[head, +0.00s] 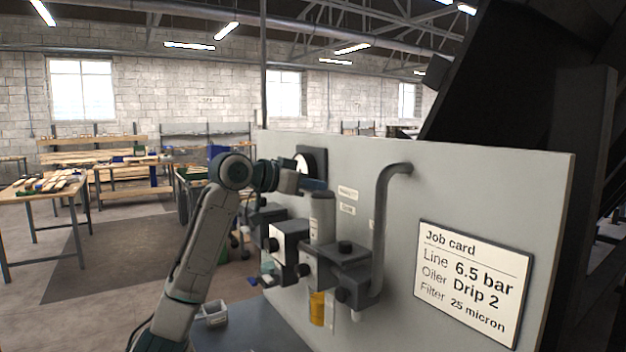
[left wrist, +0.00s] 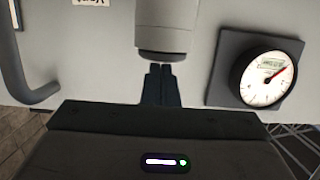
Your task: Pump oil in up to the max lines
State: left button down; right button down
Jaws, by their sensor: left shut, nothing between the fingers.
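My left gripper (head: 318,185) is at the top of a light grey upright cylinder (head: 322,218) on the panel unit. In the left wrist view the gripper's dark fingers (left wrist: 160,86) are together and empty, with their tips at the dark-rimmed end of the grey cylinder (left wrist: 167,28). I cannot tell whether they touch it. A bowl with amber contents (head: 317,308) hangs below the unit. Its level and any max lines are too small to read. My right gripper is in neither view.
A grey panel (head: 480,180) carries the job card (head: 472,283), which reads "Line 6.5 bar, Oiler Drip 2, Filter 25 micron". A bent grey pipe (head: 381,220) stands right of the cylinder. A round gauge (left wrist: 267,76) is close beside the gripper. Workbenches (head: 45,190) stand far left.

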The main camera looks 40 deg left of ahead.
pick_arm(q)
jog(key=shift+f, duration=0.2)
jog(key=shift+s+f+b, duration=0.1)
jog(key=shift+f+b, duration=0.25)
jog(key=shift+f, duration=0.4)
jog(key=shift+r, duration=0.1)
